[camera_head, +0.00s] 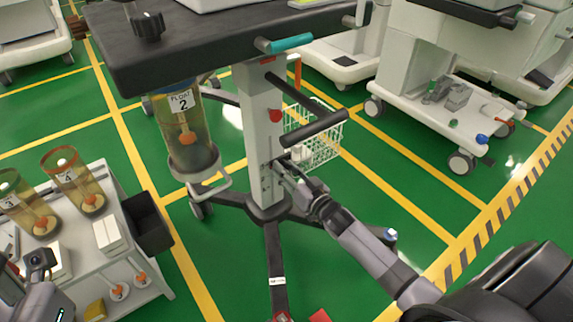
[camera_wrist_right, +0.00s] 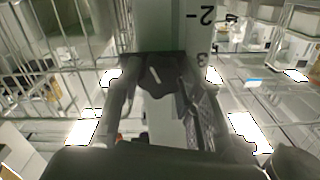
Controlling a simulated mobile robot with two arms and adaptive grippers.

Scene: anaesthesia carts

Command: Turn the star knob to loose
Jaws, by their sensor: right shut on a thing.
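The dark star knob (camera_wrist_right: 160,74) sits on the light column (camera_head: 262,130) and carries a short white mark. In the right wrist view it lies between the two fingers of my right gripper (camera_wrist_right: 158,88), which is shut on it. In the head view the right gripper (camera_head: 284,170) reaches the lower column from the right, and the knob is mostly hidden there. The printed figures 2 and 3 show on the column beside the knob in the wrist view.
A dark tabletop (camera_head: 220,45) with a black knob (camera_head: 148,26) overhangs the column. A float canister (camera_head: 188,135) hangs left of it, and a wire basket (camera_head: 318,140) stands behind my right gripper. A white cart (camera_head: 140,284) with canisters stands left.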

